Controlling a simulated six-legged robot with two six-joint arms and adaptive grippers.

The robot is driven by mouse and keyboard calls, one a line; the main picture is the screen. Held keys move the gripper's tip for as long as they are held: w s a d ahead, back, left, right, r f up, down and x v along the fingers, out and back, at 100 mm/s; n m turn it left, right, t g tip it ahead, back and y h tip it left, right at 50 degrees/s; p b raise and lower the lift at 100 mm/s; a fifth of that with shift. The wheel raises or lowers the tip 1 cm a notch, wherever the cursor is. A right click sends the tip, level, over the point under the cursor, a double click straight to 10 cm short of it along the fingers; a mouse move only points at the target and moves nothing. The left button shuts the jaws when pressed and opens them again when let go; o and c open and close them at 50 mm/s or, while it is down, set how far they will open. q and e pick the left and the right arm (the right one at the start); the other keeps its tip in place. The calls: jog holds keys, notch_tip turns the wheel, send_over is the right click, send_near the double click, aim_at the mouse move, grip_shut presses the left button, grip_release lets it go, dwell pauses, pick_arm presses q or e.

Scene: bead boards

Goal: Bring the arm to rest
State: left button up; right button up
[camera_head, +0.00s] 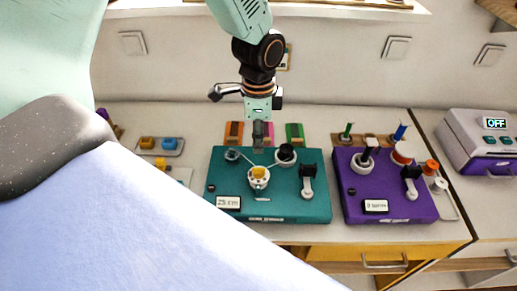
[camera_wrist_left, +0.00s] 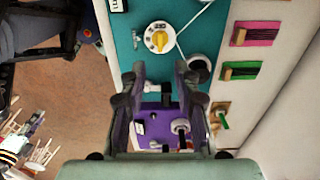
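My left arm hangs down from the top of the head view. Its gripper (camera_head: 262,135) points down over the back part of the teal board (camera_head: 225,180). In the left wrist view the two fingers of this gripper (camera_wrist_left: 160,75) stand apart with nothing between them; the purple board (camera_wrist_left: 160,122) shows beyond the gap. The gripper looks clear of the boards, though its exact height is hard to tell. My right gripper is in neither view.
The teal board carries a white dial with a yellow knob (camera_head: 259,173) and a black-topped post (camera_head: 308,171). The purple board (camera_head: 346,188) stands to its right. Orange, pink and green blocks (camera_head: 294,132) lie behind. A grey-purple box (camera_head: 480,140) reads OFF.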

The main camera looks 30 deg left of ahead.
pick_arm(q)
jog(key=shift+r, duration=0.7)
jog(key=s+d+f+n, duration=0.1)
jog(key=s+f+n, duration=0.1)
jog(key=s+f, duration=0.2)
jog(key=s+d+f+n, duration=0.2)
jog(key=s+f, duration=0.2)
jog(key=f, duration=0.2)
jog(key=s+d+f+n+h, duration=0.1)
jog(key=s+f+n, duration=0.1)
jog(key=f, duration=0.3)
jog(key=shift+s+d, duration=0.2)
jog(key=shift+s, duration=0.7)
jog(key=s+f+n+y, duration=0.1)
jog(key=s+f+n, duration=0.2)
jog(key=s, duration=0.4)
jog(key=s+f+n, duration=0.2)
jog(key=s+n, duration=0.1)
jog(key=s, duration=0.5)
notch_tip(320, 180, down, 16)
jog(key=w+b, duration=0.1)
jog(key=b, duration=1.5)
jog(key=shift+w, duration=0.25)
